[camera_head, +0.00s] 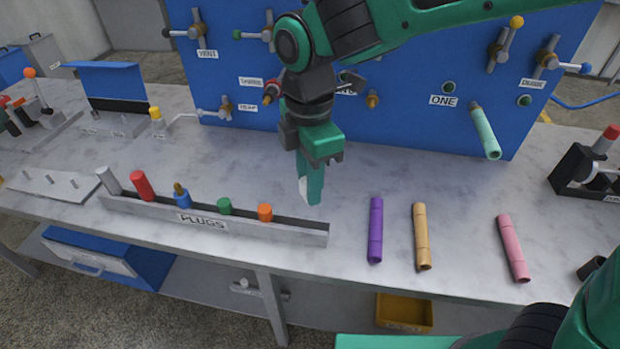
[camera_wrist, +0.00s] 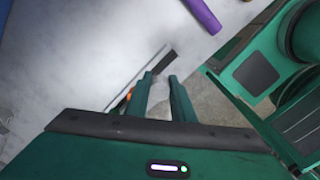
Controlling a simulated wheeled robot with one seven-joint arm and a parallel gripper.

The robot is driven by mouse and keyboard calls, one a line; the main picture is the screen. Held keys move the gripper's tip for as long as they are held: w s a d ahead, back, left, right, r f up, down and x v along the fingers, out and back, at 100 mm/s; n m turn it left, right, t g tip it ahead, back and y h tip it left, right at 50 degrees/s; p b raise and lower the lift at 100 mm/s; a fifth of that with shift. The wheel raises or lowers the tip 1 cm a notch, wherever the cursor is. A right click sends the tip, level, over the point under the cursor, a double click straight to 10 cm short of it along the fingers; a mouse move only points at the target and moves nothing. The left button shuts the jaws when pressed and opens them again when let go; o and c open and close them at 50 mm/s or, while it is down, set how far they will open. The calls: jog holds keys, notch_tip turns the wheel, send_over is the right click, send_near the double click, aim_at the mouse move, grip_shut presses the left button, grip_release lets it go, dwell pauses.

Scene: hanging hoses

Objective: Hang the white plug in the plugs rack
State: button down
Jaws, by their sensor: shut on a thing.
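My gripper (camera_head: 310,190) points down above the table, behind the right end of the plugs rack. It is shut on the white plug (camera_head: 303,189), of which only a small pale part shows beside the green finger. The plugs rack (camera_head: 270,235) is a long grey rail labelled PLUGS near the table's front edge. In it stand grey, red, blue, green and orange plugs. The rail's right end, right of the orange plug (camera_head: 264,212), is empty. In the wrist view, my fingers (camera_wrist: 162,85) are close together near the rack's dark end; I cannot make out the white plug there.
Purple (camera_head: 376,230), tan (camera_head: 422,237) and pink (camera_head: 513,248) hoses lie right of the rack. A mint hose (camera_head: 485,130) hangs on the blue panel (camera_head: 400,110) behind. A small grey pegged plate (camera_head: 55,184) lies at the left. The table between rack and panel is clear.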

jog(key=shift+f, duration=2.9)
jog(key=shift+s+f, duration=0.1)
jog(key=shift+f, duration=1.05)
jog(key=c, duration=1.4)
grip_release()
jog(key=shift+c, duration=0.2)
notch_tip(320, 180, up, 11)
jog(key=shift+f, duration=0.15)
